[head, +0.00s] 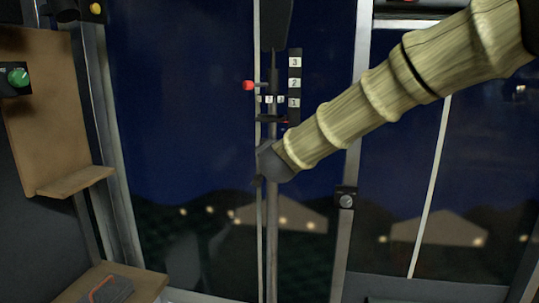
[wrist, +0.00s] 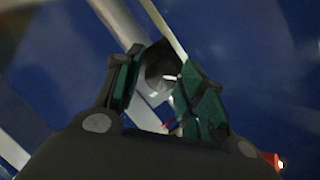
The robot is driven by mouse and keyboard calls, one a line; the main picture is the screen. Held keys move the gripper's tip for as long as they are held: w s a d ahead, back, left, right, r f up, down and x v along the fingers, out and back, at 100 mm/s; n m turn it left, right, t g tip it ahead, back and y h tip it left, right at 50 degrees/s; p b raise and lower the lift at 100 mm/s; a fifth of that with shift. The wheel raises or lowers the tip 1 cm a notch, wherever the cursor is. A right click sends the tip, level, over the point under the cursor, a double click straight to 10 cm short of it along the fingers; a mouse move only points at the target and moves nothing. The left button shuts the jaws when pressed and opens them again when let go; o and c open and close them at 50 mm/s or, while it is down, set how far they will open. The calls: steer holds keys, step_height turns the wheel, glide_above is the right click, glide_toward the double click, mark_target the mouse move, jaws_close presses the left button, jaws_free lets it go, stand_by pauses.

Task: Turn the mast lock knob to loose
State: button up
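The mast (head: 272,225) is a thin grey upright pole in front of the dark window. My gripper (head: 264,162) is at the mast, below the number scale, and its fingers are mostly hidden by my wrist in the head view. In the wrist view my gripper (wrist: 160,72) has one finger on each side of a round dark grey knob (wrist: 160,65), which looks like the mast lock knob. The fingers are partly closed and appear to touch its sides. The knob's marks and its turned position cannot be read.
Above my gripper are a red-tipped handle (head: 248,85) and a scale (head: 294,84) marked 1, 2, 3. A black box with a round dial (head: 346,199) sits on the window post at the right. A wooden shelf (head: 78,181) is at the left.

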steer(key=shift+o, duration=0.4)
steer(key=shift+s+r, duration=0.1)
steer(key=v, duration=1.1)
steer(key=shift+s, duration=0.4)
steer(key=shift+d, duration=0.1)
steer(key=d+f+n+g+b, duration=0.1)
steer(key=d+f+g, duration=0.15)
steer(key=f, duration=0.95)
steer(key=d+f+n+g+b, duration=0.1)
steer(key=d+f+b, duration=0.15)
steer(key=f, duration=1.05)
steer(key=s+d+f+n+g+h+b, duration=0.15)
steer(key=s+d+f, duration=0.3)
steer(key=f, duration=0.85)
steer(key=s+d+f+n+g, duration=0.15)
steer(key=s+d+f, duration=0.35)
steer(key=f, duration=0.8)
steer(key=s+d+f+n+g+b, duration=0.1)
steer(key=s+d+f+g+b, duration=0.3)
steer(key=s+f, duration=1.25)
steer(key=s+d+f+n+g, duration=0.1)
steer(key=s+d+f, duration=0.3)
steer(key=s, duration=0.6)
steer(key=s+d+f+n+g+h, duration=0.1)
steer(key=s+d+f+g, duration=0.2)
steer(key=s+f, duration=0.3)
steer(key=s+d, duration=0.1)
steer(key=s, duration=0.3)
steer(key=shift+f+b, duration=0.3)
steer(key=shift+b, duration=0.1)
